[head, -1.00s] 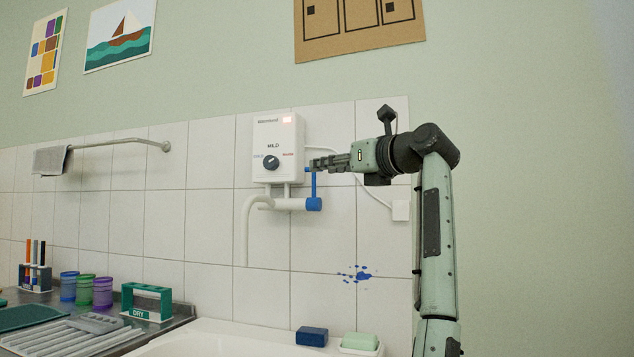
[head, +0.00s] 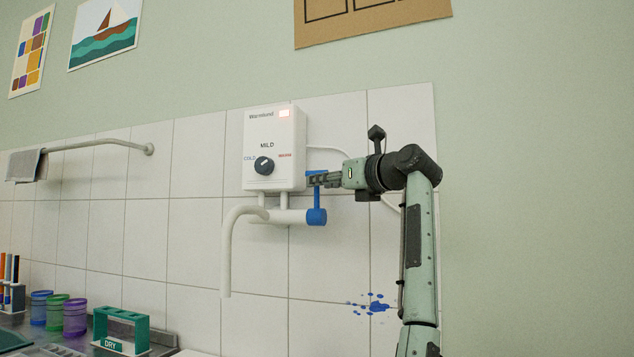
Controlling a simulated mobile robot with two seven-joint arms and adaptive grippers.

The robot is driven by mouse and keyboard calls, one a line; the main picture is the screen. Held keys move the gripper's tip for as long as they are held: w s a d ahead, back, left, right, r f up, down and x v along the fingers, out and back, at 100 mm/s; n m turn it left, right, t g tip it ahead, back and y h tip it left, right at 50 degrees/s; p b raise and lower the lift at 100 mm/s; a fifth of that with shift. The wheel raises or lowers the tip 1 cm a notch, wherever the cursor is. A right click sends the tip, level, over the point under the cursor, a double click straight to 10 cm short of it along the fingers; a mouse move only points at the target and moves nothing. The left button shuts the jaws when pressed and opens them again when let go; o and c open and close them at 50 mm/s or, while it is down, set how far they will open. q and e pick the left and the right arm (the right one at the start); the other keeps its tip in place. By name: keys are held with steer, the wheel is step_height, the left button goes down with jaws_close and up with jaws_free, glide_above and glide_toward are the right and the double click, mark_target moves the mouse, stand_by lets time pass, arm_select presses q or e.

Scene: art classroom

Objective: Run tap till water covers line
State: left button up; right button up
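The white water heater (head: 274,135) hangs on the tiled wall, with a dark knob (head: 264,165) between cold and warm markings and the word MILD above. Its white curved spout (head: 226,255) points down, and I see no water coming from it. The tap's blue lever (head: 317,199) stands upright at the right end of the pipe.
A teal DRY rack (head: 122,332) and coloured cups (head: 58,313) stand at lower left, beside a pen rack (head: 10,285). A wall rail (head: 100,146) holds a grey cloth (head: 26,166). Blue splashes (head: 372,304) mark the tiles below the lever.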

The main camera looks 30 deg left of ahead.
mark_target(317, 208)
arm_select(q)
steer(key=x, duration=0.3)
steer(key=shift+w+a, duration=0.1)
arm_select(e)
steer(key=shift+w+a+f, duration=0.25)
steer(key=shift+a+f, duration=0.05)
steer(key=shift+f, duration=0.4)
arm_select(q)
steer(key=shift+c, duration=0.4)
arm_select(e)
steer(key=shift+w, duration=0.1)
arm_select(q)
jaws_close()
arm_select(e)
steer(key=shift+w+d+r, duration=0.1)
steer(key=shift+s+d, duration=0.15)
steer(key=shift+s, duration=0.05)
